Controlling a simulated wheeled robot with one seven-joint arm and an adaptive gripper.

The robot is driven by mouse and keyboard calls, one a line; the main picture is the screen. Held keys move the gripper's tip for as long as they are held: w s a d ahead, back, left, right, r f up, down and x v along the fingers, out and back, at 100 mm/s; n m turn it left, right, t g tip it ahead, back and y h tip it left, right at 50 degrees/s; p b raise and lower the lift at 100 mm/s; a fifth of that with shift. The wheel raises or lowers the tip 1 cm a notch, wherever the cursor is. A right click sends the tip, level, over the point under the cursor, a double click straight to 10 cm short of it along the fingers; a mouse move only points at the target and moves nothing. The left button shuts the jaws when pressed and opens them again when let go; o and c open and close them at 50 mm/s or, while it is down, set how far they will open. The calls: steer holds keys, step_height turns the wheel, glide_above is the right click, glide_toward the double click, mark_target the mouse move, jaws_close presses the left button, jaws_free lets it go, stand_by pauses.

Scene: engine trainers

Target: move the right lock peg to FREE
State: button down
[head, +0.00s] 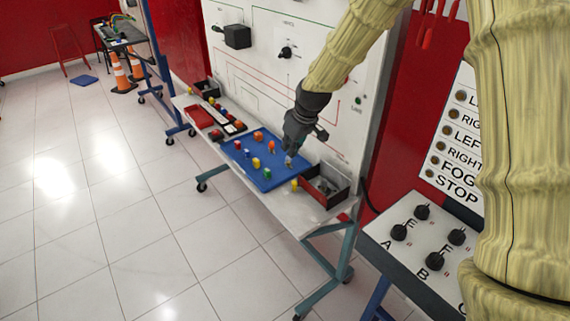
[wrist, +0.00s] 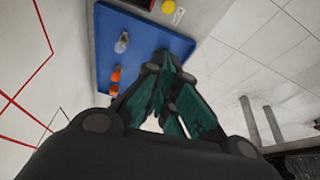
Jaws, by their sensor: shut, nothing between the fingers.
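My gripper (head: 292,146) is over the right part of a blue board (head: 222,150) on the bench shelf. Its teal fingers (wrist: 168,68) are together and empty in the wrist view. Several small coloured pegs stand on the board. A grey peg (head: 288,160) is just below my gripper; in the wrist view it (wrist: 122,42) stands apart from the fingers, up and to the left. An orange peg (head: 258,136) is farther back, and a yellow peg (head: 256,162) and a green peg (head: 267,173) are nearby. I cannot tell which is the right lock peg, and no FREE marking is readable.
A dark open box (head: 327,187) is right of the board, with a yellow piece (head: 294,185) beside it. A red tray (head: 199,117) lies left. The white upright panel (head: 262,75) rises behind. A knob console (head: 410,245) stands at right. The floor in front is clear.

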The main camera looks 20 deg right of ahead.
steer(key=x, duration=0.5)
steer(key=w+p+x, duration=0.1)
steer(key=x, duration=0.2)
steer(key=shift+r, duration=0.1)
steer(key=x, duration=0.4)
steer(key=shift+w+d, duration=0.1)
steer(key=shift+w, duration=0.15)
steer(key=s, duration=0.1)
steer(key=s+p, duration=0.1)
steer(key=shift+s+d, duration=0.35)
steer(key=shift+d, duration=0.05)
steer(key=shift+s+d+f, duration=0.25)
steer(key=shift+s+d, duration=0.1)
steer(key=shift+s, duration=0.2)
